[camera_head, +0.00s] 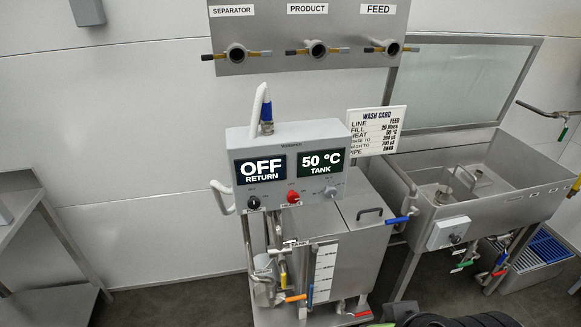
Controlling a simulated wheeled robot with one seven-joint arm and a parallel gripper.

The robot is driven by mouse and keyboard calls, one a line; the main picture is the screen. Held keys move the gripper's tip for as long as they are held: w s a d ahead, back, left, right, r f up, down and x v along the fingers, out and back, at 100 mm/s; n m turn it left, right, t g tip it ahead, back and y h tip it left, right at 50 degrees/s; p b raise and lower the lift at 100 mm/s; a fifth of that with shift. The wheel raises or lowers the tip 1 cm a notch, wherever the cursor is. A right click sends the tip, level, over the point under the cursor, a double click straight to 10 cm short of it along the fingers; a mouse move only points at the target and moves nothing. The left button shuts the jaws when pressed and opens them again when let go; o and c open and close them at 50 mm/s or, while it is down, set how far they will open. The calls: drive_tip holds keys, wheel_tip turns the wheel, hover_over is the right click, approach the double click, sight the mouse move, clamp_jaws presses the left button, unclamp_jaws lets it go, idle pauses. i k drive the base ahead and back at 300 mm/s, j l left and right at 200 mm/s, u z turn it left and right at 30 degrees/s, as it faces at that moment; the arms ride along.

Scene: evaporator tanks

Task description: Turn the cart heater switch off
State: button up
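The wash cart (350,262) stands at the middle, with a grey control box (286,138) on top. The box's left display (260,170) reads OFF RETURN and its right display (321,162) reads 50 °C TANK. Below them sit a black knob (253,203), a red knob (293,197) and a grey knob (330,192). Their small labels are too blurred to read, so I cannot tell which is the heater switch or its position. My gripper is not clearly in view; a dark shape at the bottom edge cannot be identified.
A wash card (376,130) stands right of the box. A steel sink (480,181) is at the right and a steel table (18,212) at the left. A panel with several pipe ports (316,48) is above. Floor shows between table and cart.

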sight(293, 197)
drive_tip(key=i+j+u, duration=0.2)
drive_tip(key=j+u, duration=0.2)
drive_tip(key=i+j+u, duration=0.25)
drive_tip(key=j+u, duration=0.15)
